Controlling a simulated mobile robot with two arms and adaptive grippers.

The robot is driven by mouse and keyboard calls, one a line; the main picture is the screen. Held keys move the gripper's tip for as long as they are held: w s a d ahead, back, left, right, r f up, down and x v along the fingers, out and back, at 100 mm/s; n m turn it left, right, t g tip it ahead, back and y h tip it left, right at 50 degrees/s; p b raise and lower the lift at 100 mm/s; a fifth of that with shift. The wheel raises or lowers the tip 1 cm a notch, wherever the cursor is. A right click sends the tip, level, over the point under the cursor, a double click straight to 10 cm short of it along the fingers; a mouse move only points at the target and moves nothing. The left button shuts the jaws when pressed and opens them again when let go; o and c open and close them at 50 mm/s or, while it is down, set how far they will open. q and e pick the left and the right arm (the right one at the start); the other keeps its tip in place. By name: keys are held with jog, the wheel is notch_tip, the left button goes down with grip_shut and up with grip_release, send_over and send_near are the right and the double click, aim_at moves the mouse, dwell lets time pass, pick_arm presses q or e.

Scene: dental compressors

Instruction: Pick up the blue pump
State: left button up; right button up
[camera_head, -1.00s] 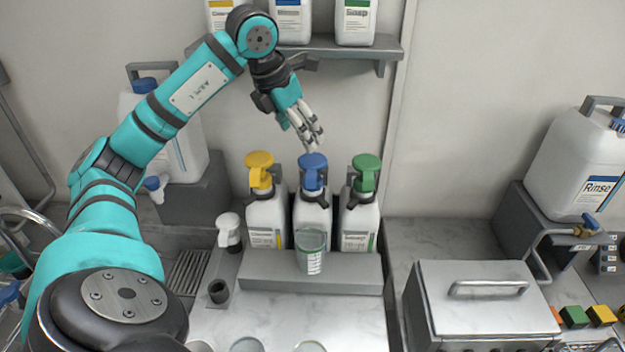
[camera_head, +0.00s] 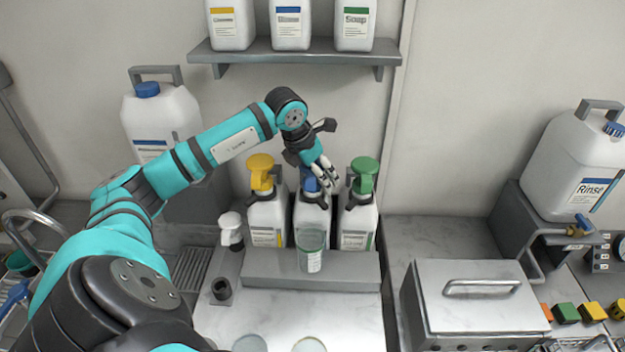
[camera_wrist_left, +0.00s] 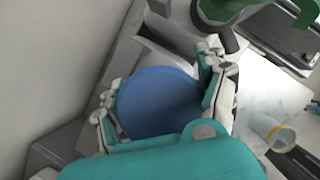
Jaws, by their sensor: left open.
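The blue pump (camera_head: 311,186) sits on the middle white bottle (camera_head: 311,212), between a yellow pump (camera_head: 261,171) and a green pump (camera_head: 364,174). My left gripper (camera_head: 325,182) is at the blue pump's head from above and partly hides it. In the left wrist view, the blue pump's round top (camera_wrist_left: 160,102) lies between the spread fingers of my left gripper (camera_wrist_left: 165,95). The fingers are open, and I cannot tell whether they touch the pump. My right gripper is not in view.
A clear cup (camera_head: 311,250) stands in front of the middle bottle on the grey step (camera_head: 262,270). A white pump (camera_head: 231,230) stands in a holder at left. A metal box (camera_head: 478,298) is at right. A shelf (camera_head: 295,55) with bottles hangs above.

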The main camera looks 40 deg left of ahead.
pick_arm(q)
jog(key=shift+c, duration=0.2)
jog(key=c, duration=1)
jog(key=shift+r, duration=0.1)
jog(key=shift+c, duration=0.3)
